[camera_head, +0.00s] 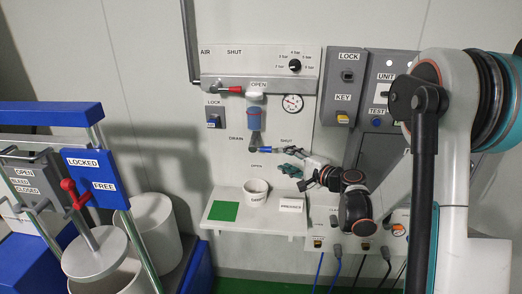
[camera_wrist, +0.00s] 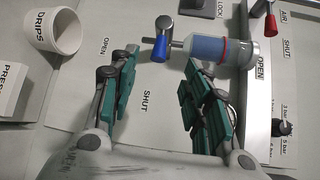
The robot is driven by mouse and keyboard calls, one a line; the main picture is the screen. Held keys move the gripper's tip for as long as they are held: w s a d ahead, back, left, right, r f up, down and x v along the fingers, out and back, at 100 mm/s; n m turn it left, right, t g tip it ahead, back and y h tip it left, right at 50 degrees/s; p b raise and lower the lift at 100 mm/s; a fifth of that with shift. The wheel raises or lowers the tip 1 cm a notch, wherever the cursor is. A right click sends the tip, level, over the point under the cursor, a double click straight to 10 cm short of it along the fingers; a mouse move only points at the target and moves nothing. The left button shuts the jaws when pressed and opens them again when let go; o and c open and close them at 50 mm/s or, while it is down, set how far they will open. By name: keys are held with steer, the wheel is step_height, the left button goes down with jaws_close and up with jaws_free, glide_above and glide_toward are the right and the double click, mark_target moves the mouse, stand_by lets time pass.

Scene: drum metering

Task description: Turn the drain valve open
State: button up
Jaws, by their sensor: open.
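The drain valve (camera_head: 256,140) hangs below the blue filter bowl (camera_head: 254,121) on the wall panel. Its blue-tipped handle (camera_head: 266,149) points right, towards the lower SHUT label (camera_head: 286,140). The lower OPEN label (camera_head: 257,165) is below it. In the wrist view the blue handle tip (camera_wrist: 160,48) shows just ahead of my gripper (camera_wrist: 159,66), roughly in line with the gap between the teal fingers. My gripper is open and empty, and is right of the handle in the head view (camera_head: 286,160). I cannot tell whether a finger touches the handle.
A DRIPS cup (camera_head: 256,190) and a PRESSES card (camera_head: 291,205) stand on the shelf (camera_head: 258,223) below, beside a green patch (camera_head: 223,211). The red air handle (camera_head: 230,90) is above. A grey lock-key box (camera_head: 345,82) is to the right.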

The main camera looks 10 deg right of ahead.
mark_target(268, 151)
steer(key=b+x, duration=0.1)
steer(key=x, duration=1.1)
steer(key=shift+w+a+b, duration=0.1)
steer(key=shift+w+b, duration=0.2)
